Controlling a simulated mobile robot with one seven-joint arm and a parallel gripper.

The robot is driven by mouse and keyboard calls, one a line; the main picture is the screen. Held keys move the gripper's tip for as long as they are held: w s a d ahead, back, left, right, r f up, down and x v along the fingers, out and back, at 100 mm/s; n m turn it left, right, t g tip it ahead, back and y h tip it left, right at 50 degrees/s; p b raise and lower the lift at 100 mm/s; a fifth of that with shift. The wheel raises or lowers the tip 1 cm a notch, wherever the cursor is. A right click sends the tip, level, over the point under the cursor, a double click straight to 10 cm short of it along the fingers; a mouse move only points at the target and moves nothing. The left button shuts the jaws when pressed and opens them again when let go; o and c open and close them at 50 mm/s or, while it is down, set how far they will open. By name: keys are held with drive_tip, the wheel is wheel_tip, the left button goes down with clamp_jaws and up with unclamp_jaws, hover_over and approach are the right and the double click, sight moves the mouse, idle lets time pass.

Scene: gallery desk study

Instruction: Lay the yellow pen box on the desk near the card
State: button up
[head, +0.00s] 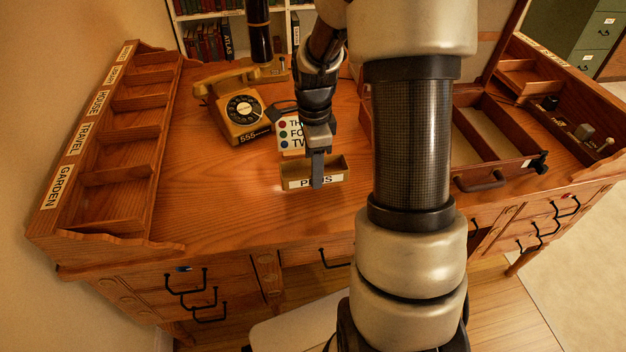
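The yellow pen box (296,183) is an open-topped tray with a white label reading "PENS", partly covered by my gripper. It is upright at the middle of the desk (225,210), just in front of the card. The white card (290,136) has coloured dots and black words, and its right part is hidden behind my gripper. My gripper (317,178) points down at the box's front wall, with one finger across the label. It appears shut on that wall; the other finger is hidden. I cannot tell whether the box touches the desk.
A yellow dial phone (238,105) stands behind and left of the card. A labelled wooden rack (122,130) lines the desk's left side. An open divided case (490,140) is at right. The desk's front left-middle is clear.

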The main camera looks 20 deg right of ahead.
drive_tip(key=shift+f+b, duration=0.35)
drive_tip(key=shift+f, duration=1.45)
drive_tip(key=shift+f, duration=0.1)
drive_tip(key=shift+f, duration=0.2)
drive_tip(key=o, duration=1.2)
drive_tip(key=shift+r, duration=0.1)
drive_tip(key=shift+r, duration=0.1)
